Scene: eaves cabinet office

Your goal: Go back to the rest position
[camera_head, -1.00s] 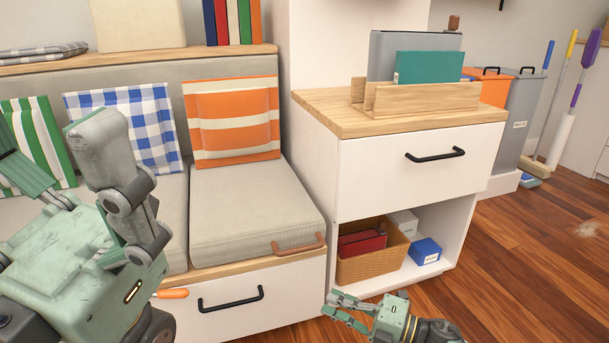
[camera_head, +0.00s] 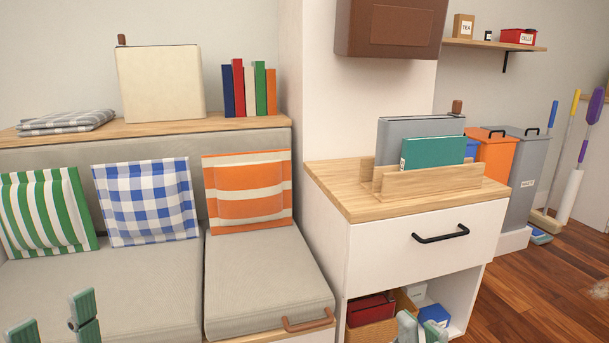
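My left gripper (camera_head: 52,322) shows at the bottom left edge. Its pale green fingertips stand apart with nothing between them, in front of the grey bench seat. My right gripper (camera_head: 421,326) shows at the bottom edge, in front of the open shelf of the white cabinet. Only its fingertips show; they look apart and empty. The rest of both arms is below the picture.
A bench (camera_head: 265,285) with striped and checked cushions fills the left. The white cabinet (camera_head: 400,250) carries a wooden file holder (camera_head: 430,182) with folders. Its shelf holds a basket (camera_head: 372,333).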

